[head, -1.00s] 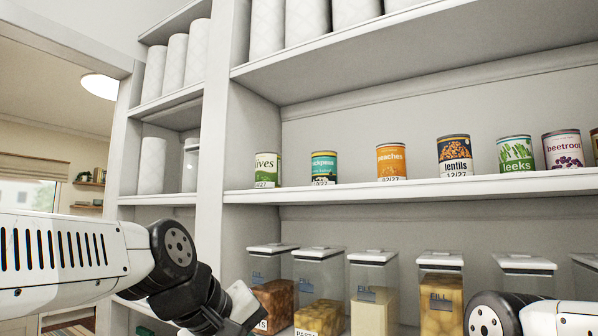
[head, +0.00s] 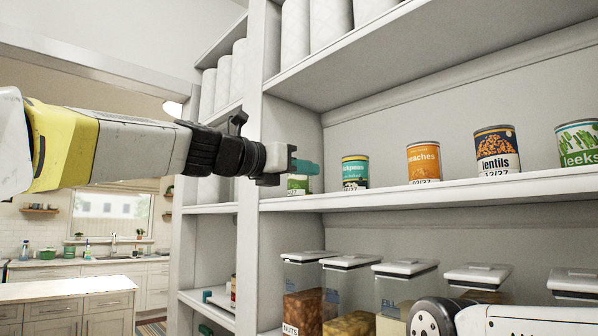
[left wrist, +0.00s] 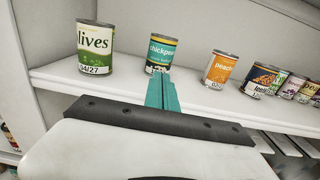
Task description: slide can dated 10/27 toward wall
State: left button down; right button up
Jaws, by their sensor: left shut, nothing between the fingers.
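The teal chickpeas can (head: 355,172) stands upright on the middle shelf; its date strip read 10/27 in the earlier head view. It also shows in the left wrist view (left wrist: 161,50), its date strip partly hidden by my fingertips. My left gripper (head: 306,167) is shut and empty, with teal fingers held at can height in front of the shelf. In the head view it is left of the chickpeas can and covers most of the green olives can (head: 298,185). In the left wrist view the fingers (left wrist: 162,93) point at the chickpeas can; contact cannot be told. My right gripper is out of view.
The olives can, dated 04/27 in the left wrist view (left wrist: 95,50), stands left of the chickpeas. The peaches (head: 424,161), lentils (head: 497,150) and leeks (head: 578,142) cans stand to the right. A shelf upright (head: 253,230) bounds the left side. Lidded containers fill the shelf below.

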aim_at(360, 179)
pick_arm(q)
jog(key=x, duration=1.1)
jog(key=shift+d, duration=0.1)
jog(key=x, duration=0.9)
jog(key=shift+w+d, duration=0.2)
jog(key=shift+a, duration=0.1)
jog(key=shift+s+a, duration=0.1)
jog(key=shift+s+a, duration=0.2)
jog(key=shift+a, duration=0.1)
jog(key=v, duration=1.3)
jog(key=shift+s, duration=0.1)
